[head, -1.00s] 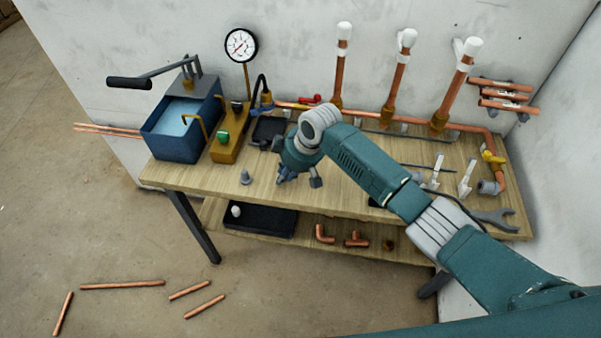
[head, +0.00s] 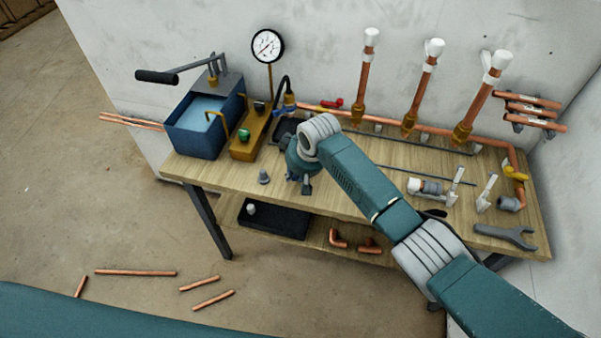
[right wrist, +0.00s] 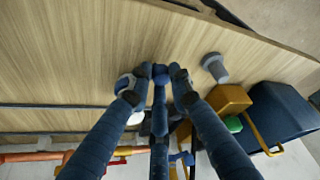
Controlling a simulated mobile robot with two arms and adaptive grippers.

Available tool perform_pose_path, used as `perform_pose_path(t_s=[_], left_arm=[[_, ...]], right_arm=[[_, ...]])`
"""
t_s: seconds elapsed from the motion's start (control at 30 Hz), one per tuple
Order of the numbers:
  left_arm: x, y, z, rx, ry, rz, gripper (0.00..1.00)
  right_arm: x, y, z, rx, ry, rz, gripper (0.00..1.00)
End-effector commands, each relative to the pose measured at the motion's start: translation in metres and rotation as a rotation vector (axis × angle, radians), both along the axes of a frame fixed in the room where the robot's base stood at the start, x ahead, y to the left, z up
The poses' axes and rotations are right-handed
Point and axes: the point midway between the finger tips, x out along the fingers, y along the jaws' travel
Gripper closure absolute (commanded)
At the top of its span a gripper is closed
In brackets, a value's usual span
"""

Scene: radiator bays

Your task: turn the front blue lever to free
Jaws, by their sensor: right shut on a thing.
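In the head view my right gripper (head: 300,183) points down at the bench, right of a small grey fitting (head: 264,176). The arm and wrist hide most of what it holds. In the right wrist view the fingertips (right wrist: 160,76) are closed together around a small blue end, which I take as the front blue lever (right wrist: 160,70); its body and exact angle are hidden. Another blue lever (head: 280,112) sits farther back by the black hose, and blue also shows there in the right wrist view (right wrist: 181,158). My left gripper is not in view.
A blue water tank (head: 205,128) with a pump handle, a brass block (head: 248,140) and a gauge (head: 267,46) stand at left. Upright copper pipes (head: 422,88) and a red lever (head: 333,103) are behind. A wrench (head: 506,235) lies at right.

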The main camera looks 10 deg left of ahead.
Motion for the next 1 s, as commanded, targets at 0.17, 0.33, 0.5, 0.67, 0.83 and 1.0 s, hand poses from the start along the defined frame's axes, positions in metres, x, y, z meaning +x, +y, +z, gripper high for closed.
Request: perform_pose_path(t_s=[0.17,0.33,0.5,0.67,0.83,1.0], left_arm=[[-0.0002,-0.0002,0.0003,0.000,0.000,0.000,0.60],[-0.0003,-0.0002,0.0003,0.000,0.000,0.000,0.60],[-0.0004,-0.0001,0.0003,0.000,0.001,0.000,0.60],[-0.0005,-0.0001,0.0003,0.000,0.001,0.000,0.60],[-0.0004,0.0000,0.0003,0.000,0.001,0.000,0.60],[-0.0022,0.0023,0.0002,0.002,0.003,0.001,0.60]], right_arm=[[0.0019,0.0058,0.0033,0.009,-0.007,-0.011,1.00],[0.0024,0.0065,0.0038,0.010,-0.009,-0.013,1.00],[0.0026,0.0068,0.0043,0.011,-0.010,-0.012,1.00],[0.0026,0.0067,0.0045,0.010,-0.010,-0.011,0.63],[0.0019,0.0051,0.0028,0.007,-0.006,-0.012,0.63],[0.0009,0.0039,0.0043,0.006,-0.006,-0.013,0.63]])
